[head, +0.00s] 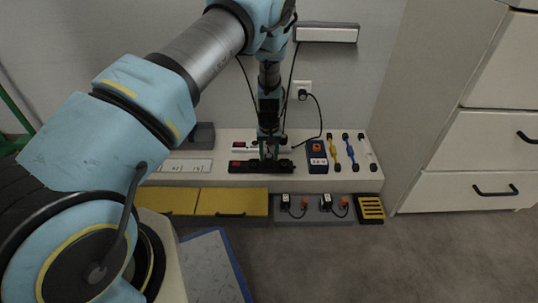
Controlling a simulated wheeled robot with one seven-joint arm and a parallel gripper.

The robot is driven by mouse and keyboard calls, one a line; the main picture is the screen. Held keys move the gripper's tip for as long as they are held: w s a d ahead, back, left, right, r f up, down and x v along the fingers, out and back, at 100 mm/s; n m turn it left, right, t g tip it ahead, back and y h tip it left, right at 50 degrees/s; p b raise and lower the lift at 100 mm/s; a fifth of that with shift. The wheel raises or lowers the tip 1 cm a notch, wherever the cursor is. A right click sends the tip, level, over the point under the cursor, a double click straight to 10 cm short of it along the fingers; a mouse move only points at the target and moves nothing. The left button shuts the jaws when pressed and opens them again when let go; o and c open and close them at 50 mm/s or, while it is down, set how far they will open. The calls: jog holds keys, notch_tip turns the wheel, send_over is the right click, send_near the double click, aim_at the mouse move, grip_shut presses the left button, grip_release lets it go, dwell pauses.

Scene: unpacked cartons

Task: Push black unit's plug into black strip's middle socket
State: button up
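A black strip (243,167) lies along the white ledge, with a red patch at its left end. My gripper (269,152) points down over the middle of this strip, its fingertips close above or at its top. The view is too small to tell whether a plug is between the fingers or whether they touch the strip. The strip's middle socket is hidden by my gripper.
A white strip (241,149) lies just behind. A wall outlet (302,88) holds a black plug with a cord. A dark blue box (317,157) and several coloured tools stand right. Small units with orange parts (304,202) sit in a grey tray below. White drawers (485,140) bound the right.

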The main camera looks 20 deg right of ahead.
jog(key=o, duration=0.4)
jog(key=shift+r, duration=0.15)
